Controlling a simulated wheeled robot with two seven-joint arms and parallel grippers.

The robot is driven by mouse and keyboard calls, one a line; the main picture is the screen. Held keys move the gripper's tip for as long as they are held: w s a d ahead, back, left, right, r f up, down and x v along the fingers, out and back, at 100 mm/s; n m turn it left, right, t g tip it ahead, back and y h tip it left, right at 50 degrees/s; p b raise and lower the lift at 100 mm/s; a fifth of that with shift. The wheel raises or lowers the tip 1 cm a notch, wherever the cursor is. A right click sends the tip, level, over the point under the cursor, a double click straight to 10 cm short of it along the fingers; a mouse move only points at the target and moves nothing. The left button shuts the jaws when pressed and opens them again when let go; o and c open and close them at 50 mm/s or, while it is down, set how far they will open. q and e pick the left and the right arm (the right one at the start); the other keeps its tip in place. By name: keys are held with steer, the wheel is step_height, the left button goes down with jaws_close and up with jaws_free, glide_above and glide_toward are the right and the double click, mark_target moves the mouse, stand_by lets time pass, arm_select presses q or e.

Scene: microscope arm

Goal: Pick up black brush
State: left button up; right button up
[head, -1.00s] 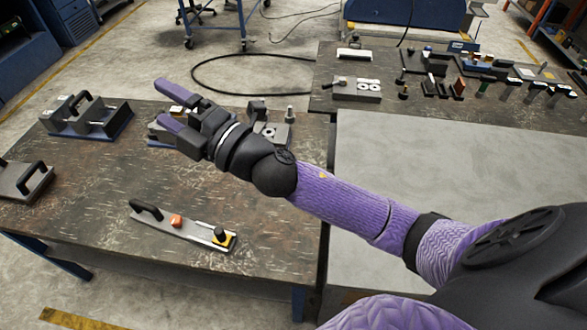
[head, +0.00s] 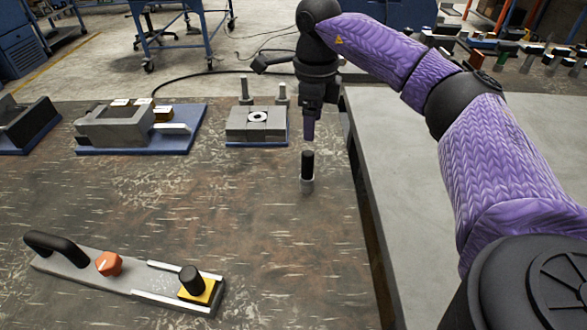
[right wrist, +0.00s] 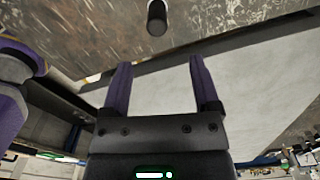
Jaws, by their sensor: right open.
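The black brush (head: 307,167) appears to be the small black cylinder with a pale grey lower end, upright on the dark worn table (head: 200,210) near its right edge. It also shows at the top of the right wrist view (right wrist: 156,18), beyond the fingertips. My right gripper (head: 309,133) points down just above and behind the brush in the head view, with its fingers nearly overlapping. In the right wrist view its two purple fingers (right wrist: 160,62) are apart with nothing between them. My left gripper is not in view.
A long grey fixture (head: 130,278) with a black handle and orange knob lies at front left. A grey block fixture (head: 257,124) with upright pins and a larger grey fixture (head: 135,128) stand behind. A pale grey surface (head: 385,170) adjoins at right. The table around the brush is clear.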

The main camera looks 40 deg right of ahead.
mark_target(308, 152)
step_height(308, 152, down, 2)
steer(key=f+b, duration=0.1)
steer(key=f, duration=0.2)
steer(key=f+b, duration=0.2)
steer(key=f, duration=0.1)
steer(key=f+b, duration=0.1)
steer(key=f, duration=0.1)
steer(key=shift+w+a+f, duration=0.15)
steer(key=shift+a+f, duration=0.1)
steer(key=shift+f, duration=0.15)
steer(key=shift+r, duration=0.15)
steer(key=c, duration=0.9)
jaws_close()
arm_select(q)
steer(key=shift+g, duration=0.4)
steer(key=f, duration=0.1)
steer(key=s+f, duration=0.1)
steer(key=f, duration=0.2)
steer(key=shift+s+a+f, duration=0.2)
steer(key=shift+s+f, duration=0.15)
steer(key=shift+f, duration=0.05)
